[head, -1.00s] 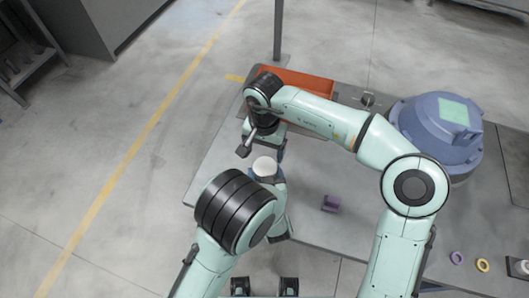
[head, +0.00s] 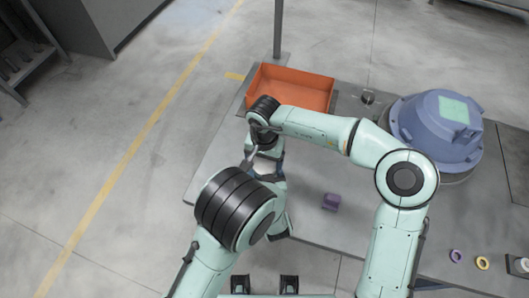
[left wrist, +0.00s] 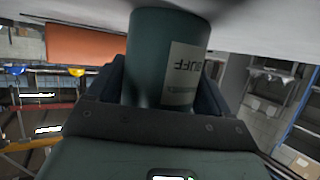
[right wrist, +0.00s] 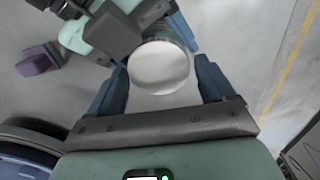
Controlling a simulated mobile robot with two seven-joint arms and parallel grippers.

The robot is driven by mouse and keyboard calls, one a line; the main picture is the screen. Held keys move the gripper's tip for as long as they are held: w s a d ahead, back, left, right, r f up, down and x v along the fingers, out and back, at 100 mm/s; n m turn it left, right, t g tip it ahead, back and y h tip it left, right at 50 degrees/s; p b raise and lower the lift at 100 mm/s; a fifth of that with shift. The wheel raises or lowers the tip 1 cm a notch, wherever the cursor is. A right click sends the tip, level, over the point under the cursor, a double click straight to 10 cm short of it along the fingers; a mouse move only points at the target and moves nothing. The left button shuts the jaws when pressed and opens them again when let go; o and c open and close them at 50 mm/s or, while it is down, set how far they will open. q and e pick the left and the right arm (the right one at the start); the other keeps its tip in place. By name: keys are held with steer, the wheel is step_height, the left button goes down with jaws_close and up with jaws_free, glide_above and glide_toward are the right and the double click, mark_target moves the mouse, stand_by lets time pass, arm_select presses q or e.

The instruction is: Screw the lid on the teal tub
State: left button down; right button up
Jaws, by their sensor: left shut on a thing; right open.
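The teal tub (left wrist: 150,60) stands between the fingers of my left gripper (left wrist: 165,68) in the left wrist view. That gripper is shut on it, and a pale label on its side reads upside down. The white lid (right wrist: 160,68) shows as a round disc over the tub's top in the right wrist view, with a sliver of teal tub behind it. My right gripper (right wrist: 160,80) is open, its blue fingers on either side of the lid with gaps. I cannot tell how tightly the lid sits.
An orange bin (head: 290,88) stands at the table's back left. A large blue domed housing (head: 436,130) is at the right. A purple block (head: 331,201) lies mid-table, with a purple ring (head: 456,256) and a yellow ring (head: 483,263) near the front right.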

steer(key=shift+f, duration=0.35)
steer(key=c, duration=0.9)
steer(key=shift+m, duration=1.6)
steer(key=shift+a, duration=0.1)
steer(key=o, duration=1.2)
